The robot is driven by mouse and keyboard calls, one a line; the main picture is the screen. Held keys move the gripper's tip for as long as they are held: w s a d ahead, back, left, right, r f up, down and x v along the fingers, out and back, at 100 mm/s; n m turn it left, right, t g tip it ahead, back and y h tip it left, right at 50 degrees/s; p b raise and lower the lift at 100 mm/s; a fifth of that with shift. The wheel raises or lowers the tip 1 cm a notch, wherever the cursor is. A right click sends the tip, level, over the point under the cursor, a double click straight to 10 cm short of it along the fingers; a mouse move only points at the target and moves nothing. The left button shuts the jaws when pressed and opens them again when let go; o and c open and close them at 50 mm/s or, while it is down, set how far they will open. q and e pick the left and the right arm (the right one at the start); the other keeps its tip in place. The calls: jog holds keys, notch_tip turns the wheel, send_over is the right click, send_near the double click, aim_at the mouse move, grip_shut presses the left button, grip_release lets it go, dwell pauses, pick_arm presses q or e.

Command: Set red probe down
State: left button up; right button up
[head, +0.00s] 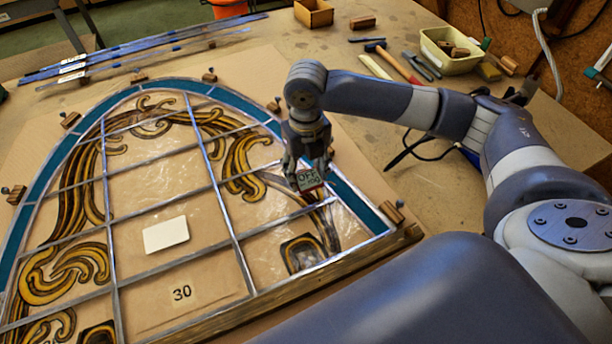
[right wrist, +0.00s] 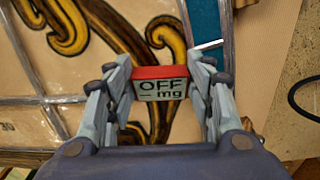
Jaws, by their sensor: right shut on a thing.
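The red probe (right wrist: 160,84) is a small block with a red top and a pale display face reading "OFF" and "mg". It also shows in the head view (head: 308,179). My right gripper (head: 306,172) is shut on it, one finger on each side. In the right wrist view the gripper (right wrist: 160,90) points at the leaded panel (head: 180,226), over its right part. I cannot tell whether the probe touches the glass. The probe's underside is hidden. My left gripper is not in view.
A white card (head: 166,235) and a "30" label (head: 182,293) lie on the panel. Small wooden blocks (head: 210,76) stand around its arched edge. A wooden bar (head: 300,290) borders its front. Tools (head: 400,68) and a pale bin (head: 452,52) lie at the back right.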

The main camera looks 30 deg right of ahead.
aim_at(306, 174)
notch_tip(306, 174, down, 3)
jog(key=shift+f+p, duration=0.1)
jog(key=shift+p, duration=0.4)
jog(key=shift+f, duration=0.15)
jog(key=o, duration=1.1)
jog(key=shift+c, duration=0.2)
notch_tip(306, 174, up, 12)
jog(key=shift+r+b, duration=0.2)
jog(key=shift+b, duration=0.95)
jog(key=shift+s+f, duration=0.1)
